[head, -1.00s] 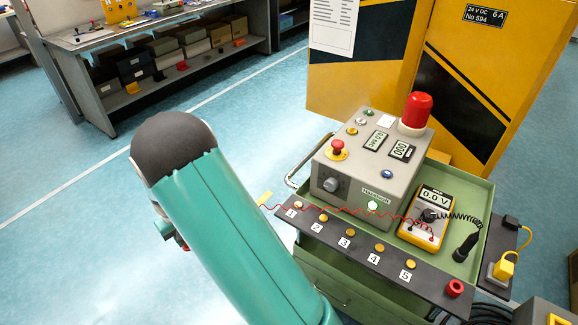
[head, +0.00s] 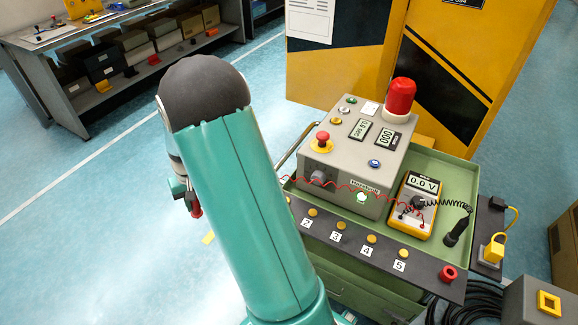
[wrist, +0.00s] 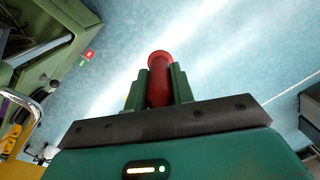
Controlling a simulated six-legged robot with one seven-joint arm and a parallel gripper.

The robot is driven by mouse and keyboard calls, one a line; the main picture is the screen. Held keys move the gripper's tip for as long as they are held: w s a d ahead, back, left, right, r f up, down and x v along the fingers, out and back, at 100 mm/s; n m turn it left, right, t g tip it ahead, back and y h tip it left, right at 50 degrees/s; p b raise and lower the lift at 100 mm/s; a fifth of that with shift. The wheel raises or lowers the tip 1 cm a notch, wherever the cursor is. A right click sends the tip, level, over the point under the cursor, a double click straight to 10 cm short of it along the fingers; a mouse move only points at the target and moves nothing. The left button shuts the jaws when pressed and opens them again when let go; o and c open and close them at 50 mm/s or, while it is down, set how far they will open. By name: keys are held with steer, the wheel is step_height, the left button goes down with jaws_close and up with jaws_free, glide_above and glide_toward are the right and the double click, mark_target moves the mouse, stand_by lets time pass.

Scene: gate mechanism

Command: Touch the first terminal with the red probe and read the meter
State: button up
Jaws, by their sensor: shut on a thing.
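My gripper (wrist: 160,90) is shut on the red probe (wrist: 159,78), which stands out between the two green fingers. The head view shows the probe (head: 196,211) low at the arm's left side, left of the cart and apart from it. The dark strip carries yellow terminals labelled 2 to 5, such as terminal 2 (head: 313,212). The first terminal (head: 288,199) shows only at my arm's edge, and its label is hidden. The yellow meter (head: 409,212) reads 0.0 V. A coiled red lead (head: 345,184) runs from it leftward behind my arm.
The grey control box (head: 350,150) with a red lamp (head: 400,97) stands on the green cart behind the strip. The black probe (head: 457,232) rests at the cart's right. A red ring holder (head: 448,273) sits at the strip's right end.

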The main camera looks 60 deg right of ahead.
steer(key=s+d+r+m+t, duration=0.1)
steer(key=s+d+r+m, duration=0.35)
steer(key=s+d, duration=0.55)
steer(key=s+d+r+m, duration=0.3)
steer(key=s+d+r, duration=0.2)
steer(key=s+d, duration=0.55)
steer(key=shift+s+a+f, duration=0.1)
steer(key=shift+a+f, duration=0.05)
steer(key=shift+f, duration=1.3)
steer(key=shift+s+a+f, duration=0.1)
steer(key=shift+f, duration=1.3)
steer(key=shift+f, duration=0.4)
steer(key=shift+r, duration=0.1)
steer(key=shift+r, duration=2.45)
